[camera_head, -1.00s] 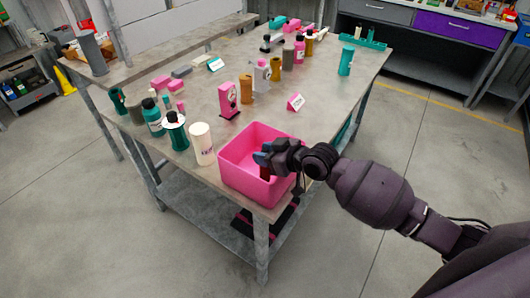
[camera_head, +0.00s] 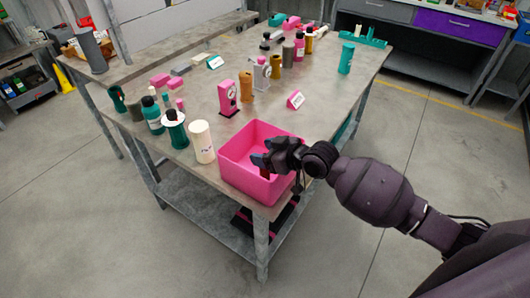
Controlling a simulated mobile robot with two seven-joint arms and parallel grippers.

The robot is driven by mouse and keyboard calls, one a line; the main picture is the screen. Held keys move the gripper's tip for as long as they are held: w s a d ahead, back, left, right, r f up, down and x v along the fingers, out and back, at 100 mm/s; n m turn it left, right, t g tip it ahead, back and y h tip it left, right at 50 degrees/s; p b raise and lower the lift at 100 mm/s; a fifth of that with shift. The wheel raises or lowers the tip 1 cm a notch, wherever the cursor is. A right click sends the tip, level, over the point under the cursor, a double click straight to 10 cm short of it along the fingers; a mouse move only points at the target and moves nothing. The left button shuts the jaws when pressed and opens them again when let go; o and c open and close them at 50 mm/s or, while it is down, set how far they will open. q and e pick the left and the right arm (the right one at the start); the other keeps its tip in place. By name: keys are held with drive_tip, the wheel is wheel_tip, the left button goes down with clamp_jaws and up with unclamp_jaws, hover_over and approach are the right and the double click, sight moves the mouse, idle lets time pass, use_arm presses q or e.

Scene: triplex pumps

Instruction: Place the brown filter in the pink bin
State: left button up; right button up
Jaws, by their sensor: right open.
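The pink bin (camera_head: 255,187) stands at the near corner of the table, open at the top. My right gripper (camera_head: 263,153) is over the right part of the bin, with its fingers apart. A small dark brown patch (camera_head: 265,173), perhaps part of the brown filter, shows just below the fingers against the bin's inside. It is mostly hidden by the gripper, and I cannot tell whether it rests on the bin floor. My left gripper is out of view.
A white cylinder (camera_head: 202,141) and a green-and-white container (camera_head: 175,129) stand left of the bin. A pink device (camera_head: 228,98), a tan-brown cylinder (camera_head: 246,87) and a pink sign (camera_head: 296,99) stand behind it. The table's right side has bare room.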

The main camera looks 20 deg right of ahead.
drive_tip(key=r+v, duration=0.1)
drive_tip(key=v, duration=1.1)
drive_tip(key=s+d+f+m+h, duration=0.2)
drive_tip(key=s+f+m+h, duration=0.1)
drive_tip(key=s+f, duration=0.5)
drive_tip(key=s+d+f+m+t+h, duration=0.1)
drive_tip(key=s+d+f+m+h, duration=0.1)
drive_tip(key=s+f+h, duration=0.3)
drive_tip(key=s+f+m, duration=0.1)
drive_tip(key=s+f, duration=0.3)
drive_tip(key=f, duration=0.3)
drive_tip(key=shift+m, duration=0.3)
